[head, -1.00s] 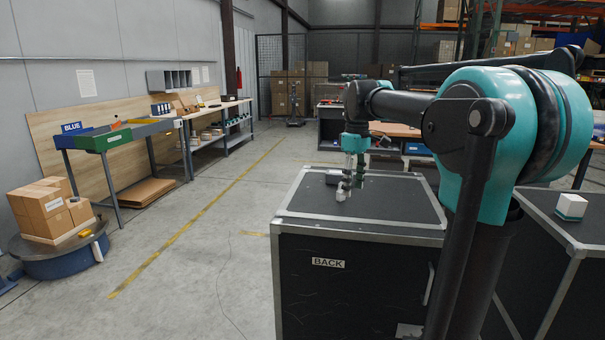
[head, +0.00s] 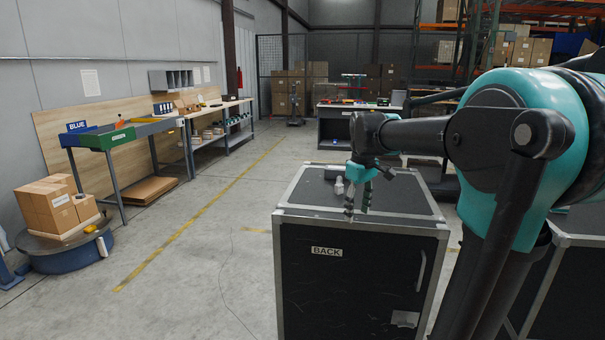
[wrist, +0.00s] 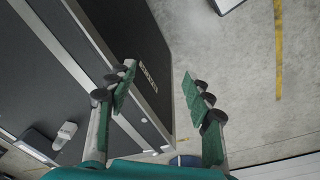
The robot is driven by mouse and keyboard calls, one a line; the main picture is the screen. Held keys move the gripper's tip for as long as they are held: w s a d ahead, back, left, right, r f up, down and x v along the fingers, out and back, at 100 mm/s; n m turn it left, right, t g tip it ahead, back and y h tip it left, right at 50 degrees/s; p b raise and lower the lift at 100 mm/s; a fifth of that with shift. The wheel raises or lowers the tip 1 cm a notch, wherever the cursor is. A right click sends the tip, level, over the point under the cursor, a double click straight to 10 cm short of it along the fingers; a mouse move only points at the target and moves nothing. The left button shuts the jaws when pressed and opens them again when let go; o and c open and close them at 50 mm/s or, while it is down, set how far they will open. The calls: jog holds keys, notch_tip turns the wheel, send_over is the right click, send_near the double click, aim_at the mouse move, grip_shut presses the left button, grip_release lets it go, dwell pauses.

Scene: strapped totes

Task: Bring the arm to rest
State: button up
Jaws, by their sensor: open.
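My gripper (head: 357,211) hangs pointing down at the near edge of the black case marked BACK (head: 345,285). Its two fingers are apart with nothing between them. In the wrist view the green-padded fingers (wrist: 158,76) frame the case's side and bare floor. A small whitish object (head: 339,186) stands on the case top, left of and behind the gripper. It also shows in the wrist view (wrist: 66,134), left of the fingers. My arm reaches across from the right side of the head view.
A dark block (head: 334,173) lies at the back of the case top. A second black case stands at the right, mostly behind my arm. At left are a round blue platform with cartons (head: 70,245) and a bench with blue and green bins (head: 105,138). The floor between is clear.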

jog(key=s+d+f+m+t, duration=0.3)
jog(key=s+f+m, duration=0.4)
jog(key=s+f, duration=1.1)
notch_tip(320, 180, down, 4)
jog(key=shift+s+r+m, duration=0.1)
jog(key=shift+s+m, duration=0.15)
jog(key=shift+m, duration=0.05)
